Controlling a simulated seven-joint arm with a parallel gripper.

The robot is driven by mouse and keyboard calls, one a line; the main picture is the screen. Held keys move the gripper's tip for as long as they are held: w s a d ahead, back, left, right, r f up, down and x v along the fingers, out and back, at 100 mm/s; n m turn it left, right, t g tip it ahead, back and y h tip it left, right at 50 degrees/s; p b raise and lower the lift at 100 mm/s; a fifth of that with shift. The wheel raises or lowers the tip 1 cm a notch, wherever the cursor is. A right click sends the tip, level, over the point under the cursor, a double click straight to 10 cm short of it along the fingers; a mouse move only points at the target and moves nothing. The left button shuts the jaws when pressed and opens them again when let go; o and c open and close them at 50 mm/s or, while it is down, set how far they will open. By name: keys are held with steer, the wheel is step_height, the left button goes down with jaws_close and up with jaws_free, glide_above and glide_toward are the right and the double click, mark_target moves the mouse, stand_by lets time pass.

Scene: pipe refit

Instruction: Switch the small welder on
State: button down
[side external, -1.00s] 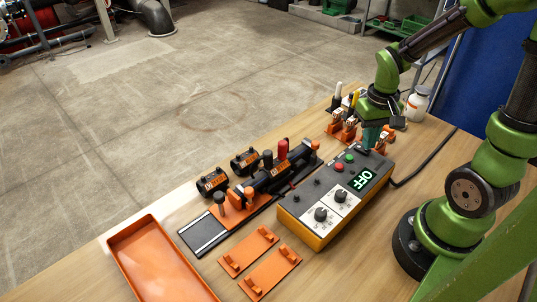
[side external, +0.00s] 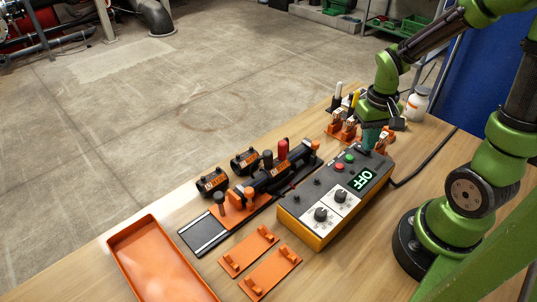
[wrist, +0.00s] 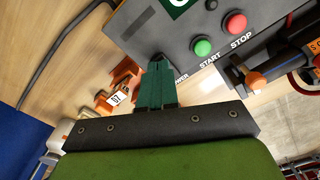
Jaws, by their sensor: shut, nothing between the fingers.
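A label ending in "WER" is partly hidden by my fingers. My gripper (side external: 369,147) is shut and empty, at the far end of the box. In the wrist view its teal fingertips (wrist: 158,62) are at the panel's edge by that label. The switch there is hidden, and I cannot tell whether they touch it.
A pipe clamp rig (side external: 265,178) and black fittings (side external: 212,181) lie left of the box. Orange plates (side external: 270,273) and an orange tray (side external: 150,262) are in front. Orange holders (side external: 340,128) and a white bottle (side external: 417,104) stand behind. A black cable (side external: 425,168) runs right.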

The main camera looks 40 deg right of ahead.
step_height(320, 180, up, 6)
steer(key=shift+r, duration=0.15)
stand_by(0.5)
steer(key=s+a+r+n+t+y, duration=0.1)
steer(key=a+r+n+t+y, duration=0.1)
steer(key=a+r+t, duration=0.5)
steer(key=a+r, duration=0.3)
steer(key=a, duration=0.2)
steer(key=shift+a+r, duration=0.2)
